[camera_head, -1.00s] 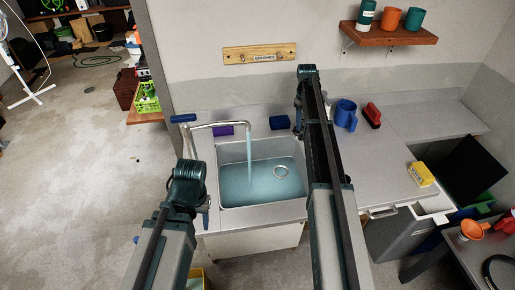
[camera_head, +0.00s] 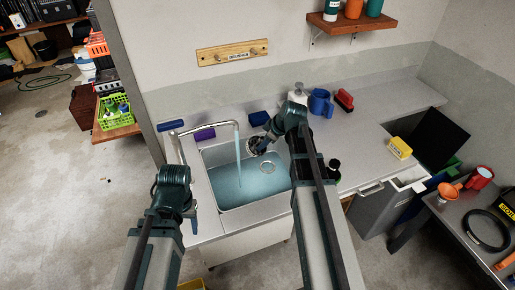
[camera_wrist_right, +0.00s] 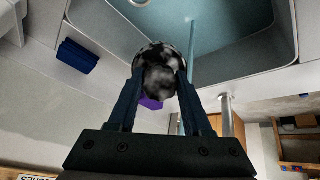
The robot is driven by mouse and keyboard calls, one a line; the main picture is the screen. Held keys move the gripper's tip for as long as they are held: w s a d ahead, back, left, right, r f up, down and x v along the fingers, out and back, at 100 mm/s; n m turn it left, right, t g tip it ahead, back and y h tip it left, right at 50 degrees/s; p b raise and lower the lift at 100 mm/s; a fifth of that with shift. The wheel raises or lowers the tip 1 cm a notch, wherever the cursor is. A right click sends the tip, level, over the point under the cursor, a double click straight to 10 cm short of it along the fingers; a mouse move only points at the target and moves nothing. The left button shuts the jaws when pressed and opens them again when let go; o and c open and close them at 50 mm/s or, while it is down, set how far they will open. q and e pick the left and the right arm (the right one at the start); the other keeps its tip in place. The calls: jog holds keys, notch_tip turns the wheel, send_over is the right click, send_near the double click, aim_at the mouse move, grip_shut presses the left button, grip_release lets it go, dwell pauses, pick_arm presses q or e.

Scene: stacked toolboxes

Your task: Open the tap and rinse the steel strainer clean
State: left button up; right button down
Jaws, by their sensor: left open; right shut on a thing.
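The tap (camera_head: 212,125) has a blue lever (camera_head: 171,126), and a stream of water (camera_head: 238,165) falls from it into the sink basin (camera_head: 288,186). My right gripper (camera_head: 263,142) is shut on the steel strainer (camera_wrist_right: 160,70), which is blotched with dark dirt. The strainer is above the basin's back right part in the head view, apart from the stream. The wrist view shows the stream behind it. My left gripper (camera_head: 193,222) is left of the basin, low beside the counter's edge, mostly hidden by its own arm.
A blue sponge-like block (camera_head: 259,118) and a purple block (camera_head: 205,135) lie behind the basin. A soap bottle (camera_head: 298,92), blue mug (camera_head: 320,102) and red-handled brush (camera_head: 344,100) stand to the right. The counter's right part is mostly clear.

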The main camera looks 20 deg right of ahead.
jog(key=s+a+r+n+t+y, duration=0.1)
jog(key=s+a+r+y, duration=0.1)
jog(key=s+a, duration=0.2)
jog(key=shift+r+t, duration=0.2)
jog(key=shift+t, duration=0.1)
jog(key=w+a, duration=0.5)
jog(key=w, duration=0.2)
jog(key=shift+a, duration=0.25)
dwell(0.5)
dwell(0.8)
jog(key=s+d, duration=0.5)
jog(key=s, duration=0.2)
jog(key=shift+d, duration=0.25)
